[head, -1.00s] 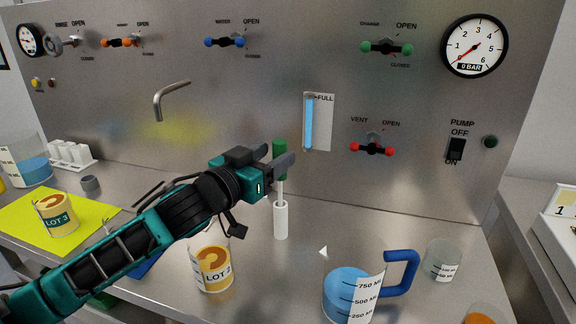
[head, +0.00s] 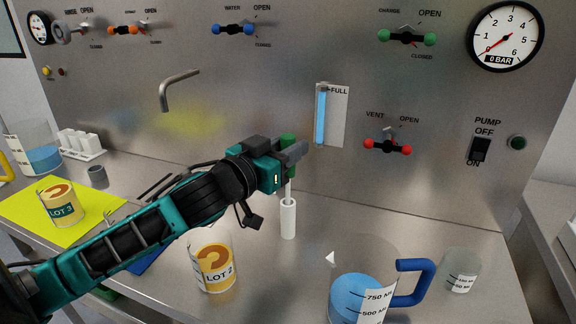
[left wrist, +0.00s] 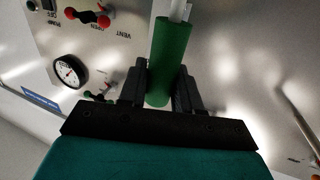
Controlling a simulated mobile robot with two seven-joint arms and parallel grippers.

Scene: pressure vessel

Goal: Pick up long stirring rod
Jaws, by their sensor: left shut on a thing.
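The long stirring rod has a green handle (left wrist: 171,55) and a thin pale shaft (head: 289,187). It stands upright in a narrow white holder (head: 288,219) on the steel bench. My left gripper (head: 292,148) is shut on the green handle, partly hiding it in the head view. In the left wrist view the two dark fingers (left wrist: 158,92) press on either side of the handle. The lower end of the shaft is hidden inside the holder. My right gripper is not in view.
A jar labelled LOT 2 (head: 214,268) stands in front and left of the holder. A blue-handled measuring jug (head: 362,291) and a small beaker (head: 460,271) stand to the right. The steel panel (head: 240,90) with valves rises behind.

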